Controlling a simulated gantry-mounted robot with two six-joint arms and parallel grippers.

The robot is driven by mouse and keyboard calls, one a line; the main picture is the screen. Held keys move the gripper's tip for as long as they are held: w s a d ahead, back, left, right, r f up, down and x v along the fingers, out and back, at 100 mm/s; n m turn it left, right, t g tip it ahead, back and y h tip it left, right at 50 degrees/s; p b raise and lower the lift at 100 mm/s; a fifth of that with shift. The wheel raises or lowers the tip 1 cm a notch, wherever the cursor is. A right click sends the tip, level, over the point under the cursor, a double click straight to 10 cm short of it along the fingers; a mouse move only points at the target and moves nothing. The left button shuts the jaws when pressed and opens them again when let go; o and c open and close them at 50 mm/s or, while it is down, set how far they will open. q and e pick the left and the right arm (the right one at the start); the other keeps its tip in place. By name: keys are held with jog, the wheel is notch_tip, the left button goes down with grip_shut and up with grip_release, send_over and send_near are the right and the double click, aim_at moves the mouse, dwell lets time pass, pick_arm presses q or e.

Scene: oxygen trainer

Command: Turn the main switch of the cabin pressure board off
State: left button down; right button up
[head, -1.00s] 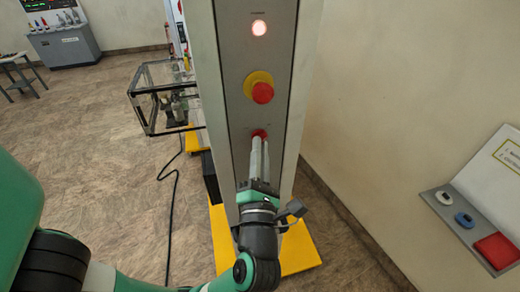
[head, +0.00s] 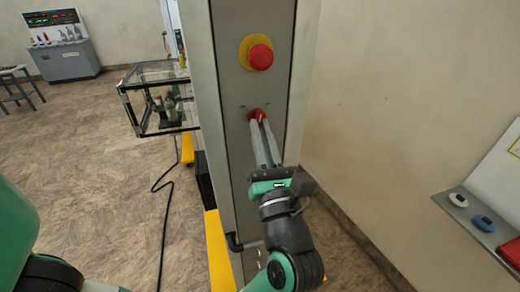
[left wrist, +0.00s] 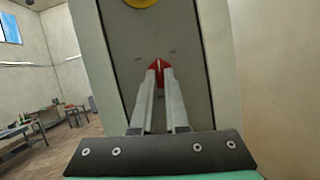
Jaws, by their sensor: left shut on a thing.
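The main switch (head: 258,115) is a red rotary knob low on the grey panel of the cabin pressure board (head: 232,135). It also shows in the left wrist view (left wrist: 159,67), upright between the fingertips. My left gripper (head: 259,122) reaches up to it from below, its two long pale fingers shut on the knob. In the left wrist view the fingertips (left wrist: 160,76) lie at either side of the knob. Small markings beside the knob are too small to read. My right gripper is not in view.
A red emergency button on a yellow collar (head: 259,56) sits just above the switch. A glass-sided case (head: 160,98) stands left of the board. A wall shelf (head: 470,222) with small items is at right. A black cable (head: 167,215) lies on the floor.

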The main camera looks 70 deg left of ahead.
pick_arm(q)
jog(key=shift+w+n+g+h+b, duration=0.2)
jog(key=shift+n+g+b, duration=1)
jog(key=shift+n+b, duration=0.9)
jog(key=shift+w+n+g+h+b, duration=0.2)
jog(key=shift+n+g+b, duration=1.15)
jog(key=shift+n, duration=1.5)
jog(key=shift+w+n+g+h+b, duration=0.1)
jog(key=shift+n+g+h+b, duration=0.2)
jog(key=shift+n+g+b, duration=1.3)
jog(key=shift+r+n+t+b, duration=0.1)
jog(key=shift+n+t+b, duration=0.25)
jog(key=shift+n, duration=0.7)
jog(key=c, duration=0.9)
grip_release()
